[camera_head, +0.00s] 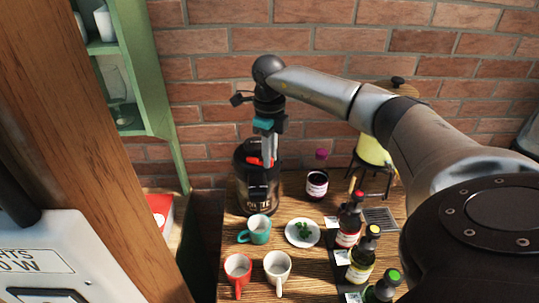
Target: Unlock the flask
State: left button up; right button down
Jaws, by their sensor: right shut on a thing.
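The flask (258,190) is a dark, rounded vessel standing upright at the back left of the wooden table, with a red part (256,161) on its top. My right gripper (268,160) points down at the top of the flask, its fingers at the red part. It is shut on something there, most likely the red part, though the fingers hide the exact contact. My left gripper is not in view.
A teal mug (255,230), a red mug (237,272) and a white mug (277,269) stand before the flask. A white plate (291,238) holds greens. Several bottles (361,258) line the right. A wooden post (85,140) and green shelf (145,70) bound the left.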

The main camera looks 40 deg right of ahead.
jog(key=shift+r, duration=0.1)
jog(key=c, duration=0.8)
grip_release()
notch_tip(320, 180, up, 15)
jog(key=shift+a, duration=0.1)
dwell(0.4)
